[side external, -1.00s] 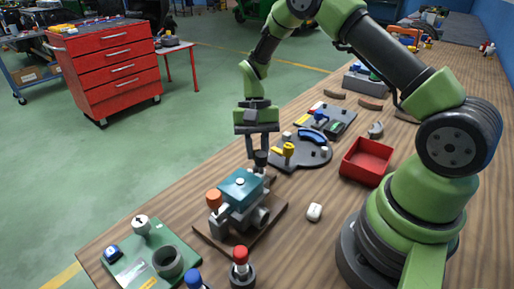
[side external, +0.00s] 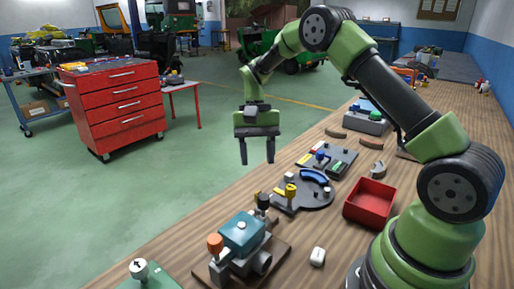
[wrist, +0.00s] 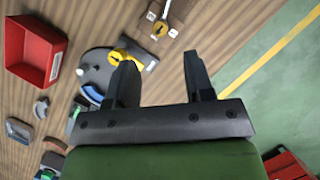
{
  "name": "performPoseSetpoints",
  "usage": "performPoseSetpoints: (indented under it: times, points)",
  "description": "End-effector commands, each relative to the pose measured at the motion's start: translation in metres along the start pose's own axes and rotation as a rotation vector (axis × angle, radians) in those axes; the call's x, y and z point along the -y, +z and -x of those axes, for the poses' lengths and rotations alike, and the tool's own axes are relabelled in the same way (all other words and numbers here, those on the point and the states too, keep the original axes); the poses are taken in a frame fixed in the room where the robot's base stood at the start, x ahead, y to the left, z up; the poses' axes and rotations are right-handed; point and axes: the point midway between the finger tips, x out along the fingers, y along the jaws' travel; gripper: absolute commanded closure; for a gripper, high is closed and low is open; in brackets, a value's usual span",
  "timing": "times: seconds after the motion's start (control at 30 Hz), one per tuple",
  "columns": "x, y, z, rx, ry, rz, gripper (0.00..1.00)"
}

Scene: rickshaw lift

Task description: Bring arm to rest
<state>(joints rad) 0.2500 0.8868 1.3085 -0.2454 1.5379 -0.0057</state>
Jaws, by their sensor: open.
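My gripper (side external: 257,160) is open and empty. In the side external view it hangs in the air with its fingers pointing down, beyond the table's left edge as seen there. The teal block assembly (side external: 241,235) on its wooden base is nearer the camera and below it. In the wrist view the two fingers of my gripper (wrist: 162,78) are spread apart with nothing between them. Wood table and green floor show beyond them.
The wooden table (side external: 350,235) carries a round dark plate with a yellow knob (side external: 290,192), a red tray (side external: 370,203), a white mouse-like piece (side external: 317,256) and a fixture board (side external: 337,158).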

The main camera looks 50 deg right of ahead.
Motion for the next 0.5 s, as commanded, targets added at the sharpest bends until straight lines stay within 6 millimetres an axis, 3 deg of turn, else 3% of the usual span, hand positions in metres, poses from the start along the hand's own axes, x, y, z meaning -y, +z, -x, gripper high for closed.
performPoseSetpoints:
  times: [0.2,0.5]
  points:
    - [0.0,0.0,0.018,0.0,0.0,0.0,0.52]
    - [0.0,0.0,0.019,0.001,0.0,0.0,0.52]
